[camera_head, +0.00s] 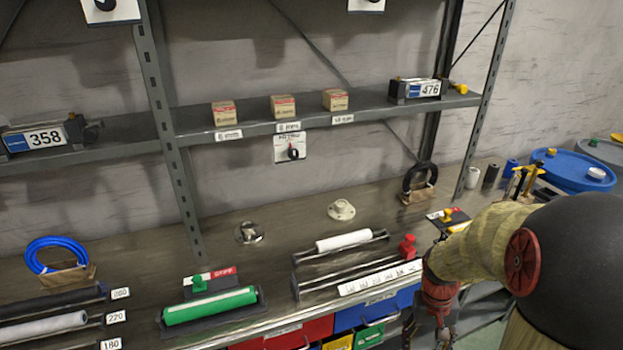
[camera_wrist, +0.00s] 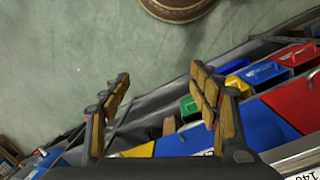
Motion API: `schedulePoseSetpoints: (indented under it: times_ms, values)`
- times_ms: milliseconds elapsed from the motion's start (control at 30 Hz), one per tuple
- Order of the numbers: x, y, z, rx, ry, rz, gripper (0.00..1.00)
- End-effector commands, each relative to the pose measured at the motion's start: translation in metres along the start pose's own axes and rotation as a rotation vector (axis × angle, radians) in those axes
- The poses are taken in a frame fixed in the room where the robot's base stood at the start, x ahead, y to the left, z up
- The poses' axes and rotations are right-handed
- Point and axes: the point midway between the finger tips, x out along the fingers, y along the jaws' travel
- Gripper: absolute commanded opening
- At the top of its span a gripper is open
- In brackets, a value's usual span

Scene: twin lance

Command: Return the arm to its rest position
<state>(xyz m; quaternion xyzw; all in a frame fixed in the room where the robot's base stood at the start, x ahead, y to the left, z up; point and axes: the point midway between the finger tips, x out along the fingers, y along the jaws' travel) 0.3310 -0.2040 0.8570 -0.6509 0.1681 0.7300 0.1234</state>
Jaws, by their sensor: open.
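My arm shows at the lower right of the head view, bent, with a red joint and a dark rounded part in front of the bench. My gripper's fingers are out of clear sight there. In the wrist view my gripper (camera_wrist: 160,108) is open, its two wood-toned padded fingers well apart with nothing between them. Below and beyond the fingers lie the floor and the coloured bins under the bench. The gripper appears apart from these things.
The bench (camera_head: 290,225) carries a green roller (camera_head: 209,306), a white roller (camera_head: 343,240) and a blue ring (camera_head: 55,252). A shelf (camera_head: 260,128) with small boxes stands above. Red (camera_wrist: 293,103) and blue bins sit below. Green floor (camera_wrist: 60,60) is open. A blue drum (camera_head: 568,172) stands at right.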

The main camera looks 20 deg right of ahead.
Motion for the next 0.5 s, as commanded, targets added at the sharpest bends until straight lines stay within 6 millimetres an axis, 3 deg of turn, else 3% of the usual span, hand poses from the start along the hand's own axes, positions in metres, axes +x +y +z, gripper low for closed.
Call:
schedulePoseSetpoints:
  times_ms: [33,100,500]
  values:
    - [-0.021,-0.012,0.009,-0.013,0.02,-0.004,0.62]
    - [-0.043,-0.028,0.024,-0.027,0.042,-0.015,0.62]
    - [-0.151,-0.103,0.092,-0.176,0.297,-0.091,0.62]
